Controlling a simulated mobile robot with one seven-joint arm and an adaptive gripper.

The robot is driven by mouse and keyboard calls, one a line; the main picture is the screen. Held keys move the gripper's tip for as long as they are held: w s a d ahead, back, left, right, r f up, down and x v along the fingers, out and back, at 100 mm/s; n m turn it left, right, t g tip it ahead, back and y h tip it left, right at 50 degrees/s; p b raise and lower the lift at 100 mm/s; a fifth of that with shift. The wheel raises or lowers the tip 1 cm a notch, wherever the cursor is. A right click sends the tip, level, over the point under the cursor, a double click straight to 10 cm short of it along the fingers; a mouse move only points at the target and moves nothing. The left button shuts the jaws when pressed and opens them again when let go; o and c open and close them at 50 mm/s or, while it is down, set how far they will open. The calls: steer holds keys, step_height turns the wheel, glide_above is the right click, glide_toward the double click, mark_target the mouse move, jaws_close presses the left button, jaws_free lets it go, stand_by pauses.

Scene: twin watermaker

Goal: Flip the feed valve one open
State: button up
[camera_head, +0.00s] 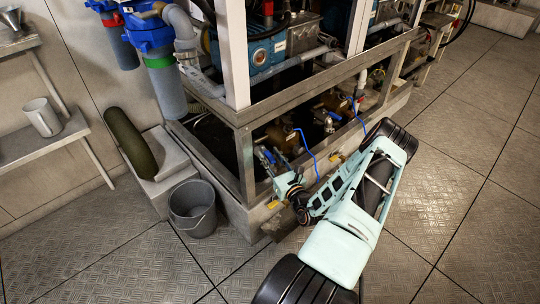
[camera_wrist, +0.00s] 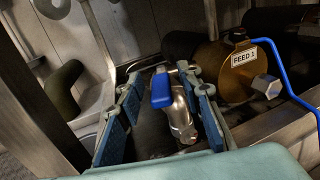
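The feed valve one has a metallic body (camera_wrist: 181,118) and a blue lever handle (camera_wrist: 161,90). It sits beside a brass housing (camera_wrist: 240,72) labelled "FEED 1" in the wrist view. My gripper (camera_wrist: 164,98) is open, with one blue-padded finger on the left of the valve and one on the right. The handle stands between the fingers, with visible gaps on both sides. In the head view my gripper (camera_head: 272,163) is at the front lower corner of the frame, and it partly hides the valve.
A metal frame post (camera_head: 245,165) and lower rail stand close to my gripper. A blue tube (camera_wrist: 290,75) curves from the brass housing at the right. A grey bucket (camera_head: 193,208) stands on the floor to the left. The floor at right is clear.

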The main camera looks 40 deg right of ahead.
steer(key=shift+c, duration=0.2)
jaws_close()
